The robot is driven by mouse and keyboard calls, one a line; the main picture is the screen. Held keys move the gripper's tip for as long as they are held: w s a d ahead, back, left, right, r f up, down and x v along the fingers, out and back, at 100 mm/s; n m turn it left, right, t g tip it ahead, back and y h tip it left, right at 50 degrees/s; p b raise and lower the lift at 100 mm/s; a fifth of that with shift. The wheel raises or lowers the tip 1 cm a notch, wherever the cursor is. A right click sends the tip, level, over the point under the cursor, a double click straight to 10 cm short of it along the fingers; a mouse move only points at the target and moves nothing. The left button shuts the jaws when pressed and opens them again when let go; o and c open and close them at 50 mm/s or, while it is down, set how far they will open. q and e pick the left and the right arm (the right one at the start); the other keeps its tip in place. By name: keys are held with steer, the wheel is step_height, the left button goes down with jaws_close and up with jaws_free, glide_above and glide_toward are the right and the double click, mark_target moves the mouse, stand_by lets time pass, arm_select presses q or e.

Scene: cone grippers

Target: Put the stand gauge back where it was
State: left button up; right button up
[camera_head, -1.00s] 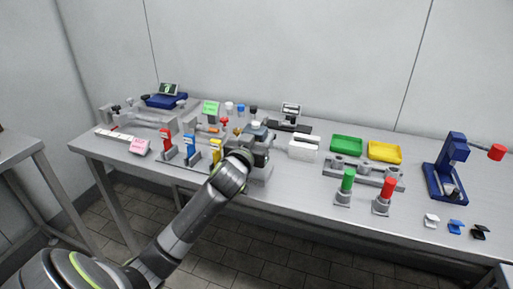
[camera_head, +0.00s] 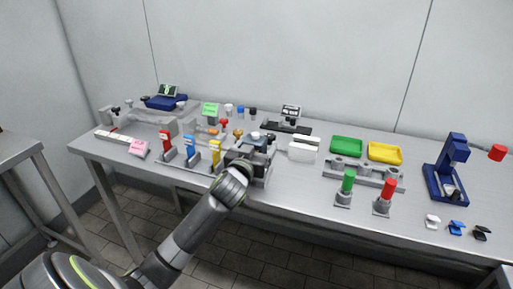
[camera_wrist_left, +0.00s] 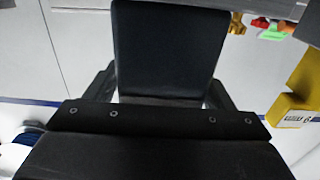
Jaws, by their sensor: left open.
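The left arm comes in from the left and ends in my left gripper (camera_head: 258,148), over the front middle of the bench, just right of the yellow clamp-like piece (camera_head: 215,152). Its jaws are open. A dark flat-faced block (camera_wrist_left: 170,45) fills the middle of the left wrist view; I cannot tell whether it is part of my gripper or a separate thing. A small device with a display on a black base (camera_head: 290,118), possibly the stand gauge, stands behind the gripper, apart from it. My right gripper is not in view.
Red (camera_head: 166,143) and blue (camera_head: 190,147) pieces stand left of the gripper. A white box (camera_head: 303,149), green tray (camera_head: 346,146) and yellow tray (camera_head: 385,152) stand to the right. A blue press (camera_head: 448,170) is at far right. The front right bench is partly clear.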

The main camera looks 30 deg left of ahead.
arm_select(q)
steer(key=shift+r, duration=0.2)
steer(key=shift+s+f, duration=0.1)
steer(key=shift+s, duration=0.15)
steer(key=v, duration=1)
steer(key=shift+d, duration=0.1)
steer(key=shift+s+d, duration=0.15)
steer(key=shift+s, duration=0.55)
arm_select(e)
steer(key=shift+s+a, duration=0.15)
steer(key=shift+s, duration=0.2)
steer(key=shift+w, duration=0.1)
